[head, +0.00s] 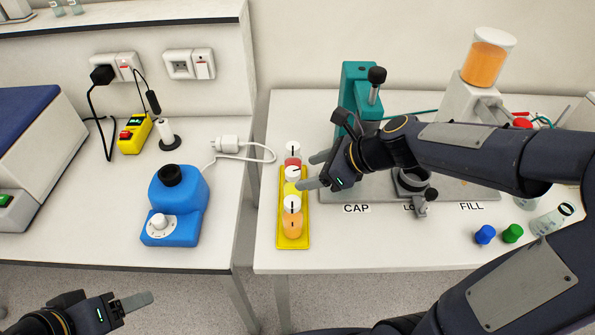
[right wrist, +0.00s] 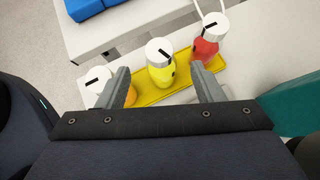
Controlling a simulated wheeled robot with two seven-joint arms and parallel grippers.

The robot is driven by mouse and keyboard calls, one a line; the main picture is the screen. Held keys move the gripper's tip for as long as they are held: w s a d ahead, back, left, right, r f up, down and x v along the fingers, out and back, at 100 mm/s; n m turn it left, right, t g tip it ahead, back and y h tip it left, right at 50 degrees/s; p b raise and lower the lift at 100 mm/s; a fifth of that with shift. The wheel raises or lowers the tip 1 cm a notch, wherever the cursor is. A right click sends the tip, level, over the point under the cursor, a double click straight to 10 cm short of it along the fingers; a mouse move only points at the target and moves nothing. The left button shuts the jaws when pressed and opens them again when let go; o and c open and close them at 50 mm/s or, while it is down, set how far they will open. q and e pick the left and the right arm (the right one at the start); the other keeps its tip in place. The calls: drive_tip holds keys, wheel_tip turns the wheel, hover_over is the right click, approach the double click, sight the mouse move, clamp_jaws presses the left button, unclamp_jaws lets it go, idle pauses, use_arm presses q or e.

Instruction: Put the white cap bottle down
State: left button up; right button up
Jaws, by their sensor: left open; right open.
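Three white-capped bottles stand upright in a row on the yellow tray (head: 307,236): a red one (head: 293,161), a yellow one (head: 290,189) and an orange one (head: 292,226). My right gripper (head: 313,171) is open beside the middle, yellow bottle. In the right wrist view the yellow bottle (right wrist: 163,73) stands between the lines of the open fingers, near their tips, with no contact visible. The red bottle (right wrist: 205,48) is by the right finger, and the orange bottle (right wrist: 101,90) is partly hidden by the left finger. My left gripper (head: 130,303) is open and empty at the lower left.
A green capping press (head: 357,92) stands behind my right gripper. A blue device (head: 176,205) stands on the left bench, across a gap between benches. Blue (head: 485,234) and green (head: 512,233) caps lie at the right front. A dispenser with orange juice (head: 484,62) is at the back.

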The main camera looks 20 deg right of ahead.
drive_tip(key=v, duration=0.5)
drive_tip(key=s+f+n+h, duration=0.2)
drive_tip(key=s+n, duration=1.4)
drive_tip(key=n, duration=0.8)
drive_tip(key=shift+s+d+f+g+h, duration=0.2)
drive_tip(key=shift+s+d+g+h, duration=0.2)
drive_tip(key=shift+h, duration=0.5)
